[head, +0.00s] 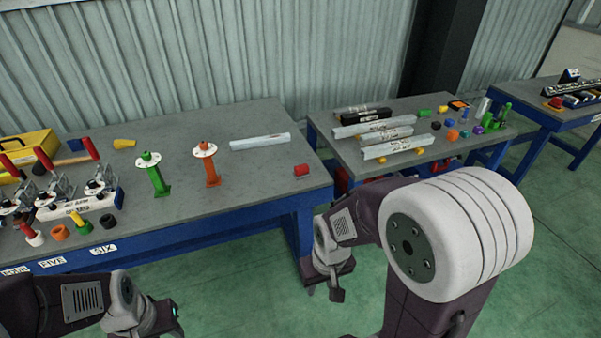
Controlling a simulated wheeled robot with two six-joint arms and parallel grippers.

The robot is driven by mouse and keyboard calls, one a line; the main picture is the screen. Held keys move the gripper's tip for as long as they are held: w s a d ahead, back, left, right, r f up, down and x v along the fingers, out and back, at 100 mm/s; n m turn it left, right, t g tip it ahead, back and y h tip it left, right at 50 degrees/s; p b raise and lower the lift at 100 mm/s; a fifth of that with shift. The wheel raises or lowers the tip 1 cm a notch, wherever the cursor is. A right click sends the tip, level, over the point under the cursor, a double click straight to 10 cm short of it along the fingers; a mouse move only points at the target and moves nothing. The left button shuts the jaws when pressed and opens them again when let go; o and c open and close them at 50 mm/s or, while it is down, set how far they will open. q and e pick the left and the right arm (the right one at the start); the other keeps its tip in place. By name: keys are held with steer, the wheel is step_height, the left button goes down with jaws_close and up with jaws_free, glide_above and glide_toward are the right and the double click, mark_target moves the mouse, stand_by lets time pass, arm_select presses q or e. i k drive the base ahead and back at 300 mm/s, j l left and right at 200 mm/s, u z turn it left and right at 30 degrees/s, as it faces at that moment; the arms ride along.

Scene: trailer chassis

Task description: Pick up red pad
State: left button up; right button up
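A small red block (302,170), which looks like the red pad, lies on the grey top of the left workbench (240,190), near its right end. My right gripper (326,288) is in front of that bench's right corner, lower than the bench top and apart from the red block. Its fingers are small and dark, and I cannot tell whether they are open. My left gripper (172,316) is low in front of the same bench, far from the red block. Its fingers are too unclear to tell their state.
A light bar (260,142) lies behind the red block. An orange stand (209,165) and a green stand (154,175) are upright to its left. Clamps with red handles (60,190) crowd the bench's left end. A second bench (440,165) with bars stands at right.

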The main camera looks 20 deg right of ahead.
mark_target(302, 171)
steer(key=i+l+z, duration=0.1)
steer(key=i, duration=0.7)
steer(key=i+l, duration=0.15)
steer(key=i, duration=0.65)
steer(key=z, duration=0.05)
